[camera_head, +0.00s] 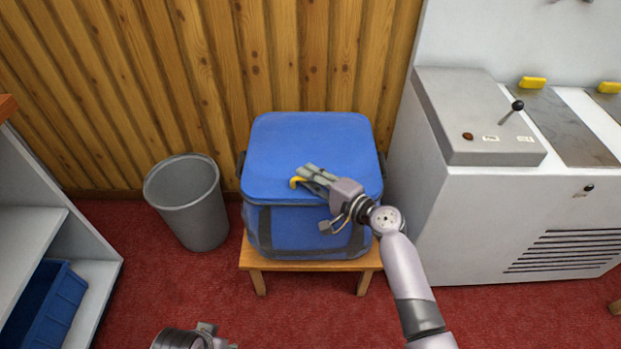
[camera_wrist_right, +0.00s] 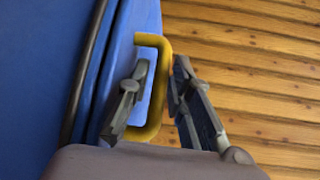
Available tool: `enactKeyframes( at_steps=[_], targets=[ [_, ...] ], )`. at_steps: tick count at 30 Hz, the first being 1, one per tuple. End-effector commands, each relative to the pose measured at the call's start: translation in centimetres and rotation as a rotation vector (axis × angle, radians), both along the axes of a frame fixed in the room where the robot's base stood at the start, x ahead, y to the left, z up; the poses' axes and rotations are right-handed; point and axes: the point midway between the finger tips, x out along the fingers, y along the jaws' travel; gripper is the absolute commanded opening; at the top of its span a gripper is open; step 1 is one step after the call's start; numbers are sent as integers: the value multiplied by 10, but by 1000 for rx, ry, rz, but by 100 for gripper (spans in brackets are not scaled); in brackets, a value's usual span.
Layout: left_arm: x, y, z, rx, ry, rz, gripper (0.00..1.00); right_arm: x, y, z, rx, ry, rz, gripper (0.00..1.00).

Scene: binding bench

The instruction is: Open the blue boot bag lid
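The blue boot bag (camera_head: 288,232) stands upright with its lid (camera_head: 305,145) lying flat and closed on top. A yellow handle (camera_wrist_right: 162,85) sticks out from the lid's front edge; in the head view only a bit of it (camera_head: 296,182) shows beside my right gripper. My right gripper (camera_head: 310,178) is at the lid's front. In the wrist view its fingers (camera_wrist_right: 161,75) stand apart on either side of the handle's outer bar, one inside the loop, with a small gap showing on that side. My left gripper (camera_head: 215,338) is partly cut off at the bottom edge.
The bag rests on a wooden stool (camera_head: 310,265) against the plank wall. A grey bin (camera_head: 190,205) stands to its left. A white machine (camera_head: 500,215) stands close on its right. A shelf (camera_head: 35,230) with a blue crate (camera_head: 45,310) is at far left. Red carpet lies in front.

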Motion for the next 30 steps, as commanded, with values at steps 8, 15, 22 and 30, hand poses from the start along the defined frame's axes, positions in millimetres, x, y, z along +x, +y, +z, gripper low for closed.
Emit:
enactKeyframes(
  at_steps=[8, 15, 22, 30],
  targets=[
    [0, 0, 0, 0, 0, 0, 40, 0, 0, 0, 0, 0, 0, 12],
    [0, 0, 0, 0, -1, 0, 40, 0, 0, 0, -1, 1, 0, 0],
    [0, 0, 0, 0, -1, 0, 40, 0, 0, -1, -1, 1, 0, 0],
    [0, 0, 0, 0, 0, 0, 40, -1, -1, -1, -2, 1, 0, 0]
  ],
)
